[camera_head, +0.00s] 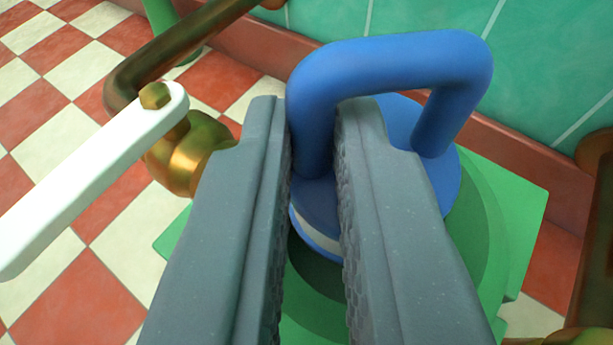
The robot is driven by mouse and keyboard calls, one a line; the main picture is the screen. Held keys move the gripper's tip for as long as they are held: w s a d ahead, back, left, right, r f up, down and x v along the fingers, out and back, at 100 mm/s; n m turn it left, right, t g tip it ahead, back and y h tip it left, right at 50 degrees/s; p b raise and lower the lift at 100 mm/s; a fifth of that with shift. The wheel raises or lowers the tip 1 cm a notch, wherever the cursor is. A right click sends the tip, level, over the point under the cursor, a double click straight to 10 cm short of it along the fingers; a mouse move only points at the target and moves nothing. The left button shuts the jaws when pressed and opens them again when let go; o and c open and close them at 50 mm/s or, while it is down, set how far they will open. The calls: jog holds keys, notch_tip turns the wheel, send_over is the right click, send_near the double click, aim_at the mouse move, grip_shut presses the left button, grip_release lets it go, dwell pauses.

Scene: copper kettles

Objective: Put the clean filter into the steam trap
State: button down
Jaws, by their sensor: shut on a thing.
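My gripper (317,125) is shut on one leg of the blue handle of the filter (400,62). The handle is a thick blue loop rising from a round blue cap. A white band shows under the cap's near edge. The green steam trap (520,215) is below, with a round dark green opening partly visible between my fingers. The filter's cap is over the far part of this opening, and my fingers hide much of both. I cannot tell whether the filter's lower part is inside the opening.
A white lever (95,180) on a brass valve (190,155) stands close left of my gripper. A brown pipe (180,55) runs behind it. A green tiled wall (400,20) with a red base ledge is behind. Dark brown metal parts (595,240) are at the right edge.

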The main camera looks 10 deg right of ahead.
aim_at(321, 328)
jog(key=s+f, duration=0.1)
jog(key=f+g, duration=0.1)
jog(key=shift+s+f, duration=0.35)
jog(key=shift+f, duration=0.05)
jog(key=c, duration=1.7)
grip_release()
jog(key=shift+a+f, duration=0.1)
jog(key=shift+f, duration=0.25)
jog(key=shift+o, duration=0.7)
jog(key=shift+s+f, duration=0.15)
jog(key=shift+f, duration=0.05)
jog(key=shift+s+a+f, duration=0.15)
jog(key=shift+s, duration=0.1)
jog(key=shift+o, duration=0.3)
jog(key=shift+s+a, duration=0.25)
jog(key=shift+s, duration=0.6)
jog(key=shift+s+f+p, duration=0.15)
jog(key=shift+s+p, duration=0.05)
jog(key=shift+p, duration=0.25)
jog(key=s+a+r+p, duration=0.1)
jog(key=s+r+p, duration=0.1)
jog(key=s+r, duration=0.4)
jog(key=shift+s+a+p, duration=0.3)
jog(key=shift+s+a, duration=0.05)
jog(key=shift+a, duration=0.05)
